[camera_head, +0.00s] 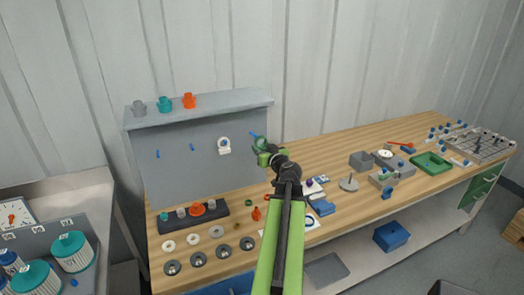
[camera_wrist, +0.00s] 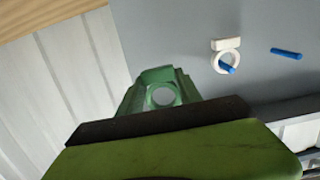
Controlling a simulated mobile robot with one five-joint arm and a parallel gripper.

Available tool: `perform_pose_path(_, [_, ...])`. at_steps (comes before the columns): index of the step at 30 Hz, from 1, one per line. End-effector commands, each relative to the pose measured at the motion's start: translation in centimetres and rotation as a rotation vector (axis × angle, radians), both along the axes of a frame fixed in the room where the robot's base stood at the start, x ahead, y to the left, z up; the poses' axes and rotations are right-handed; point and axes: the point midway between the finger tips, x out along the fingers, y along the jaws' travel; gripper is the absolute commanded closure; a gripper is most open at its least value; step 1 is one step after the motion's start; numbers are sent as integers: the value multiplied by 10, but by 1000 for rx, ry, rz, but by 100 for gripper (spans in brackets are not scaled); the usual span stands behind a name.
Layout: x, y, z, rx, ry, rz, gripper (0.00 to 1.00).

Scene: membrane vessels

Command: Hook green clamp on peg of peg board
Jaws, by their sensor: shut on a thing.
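The green clamp (camera_head: 259,143) is in my gripper (camera_head: 266,155), held up in front of the right end of the grey peg board (camera_head: 180,178). In the wrist view the clamp (camera_wrist: 142,92) sticks out beyond the jaws, and no peg shows in its round hole. A blue peg (camera_head: 254,134) appears right beside the clamp's upper left in the head view; I cannot tell whether they touch. A white clamp (camera_head: 224,146) hangs on the neighbouring peg, also seen in the wrist view (camera_wrist: 218,61). Two bare blue pegs (camera_head: 157,155) (camera_head: 191,148) are further left.
A grey shelf (camera_head: 225,102) tops the board, carrying grey, teal and orange fittings (camera_head: 189,101). Below, a dark rack (camera_head: 176,224) and several discs (camera_head: 198,259) lie on the wooden bench (camera_head: 345,225). Blocks and a green tray (camera_head: 431,163) stand to the right.

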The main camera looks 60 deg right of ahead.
Motion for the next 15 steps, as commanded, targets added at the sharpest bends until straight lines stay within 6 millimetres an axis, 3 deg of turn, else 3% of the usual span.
perform_pose_path(15, [30,-22,-4,0,0,2,99])
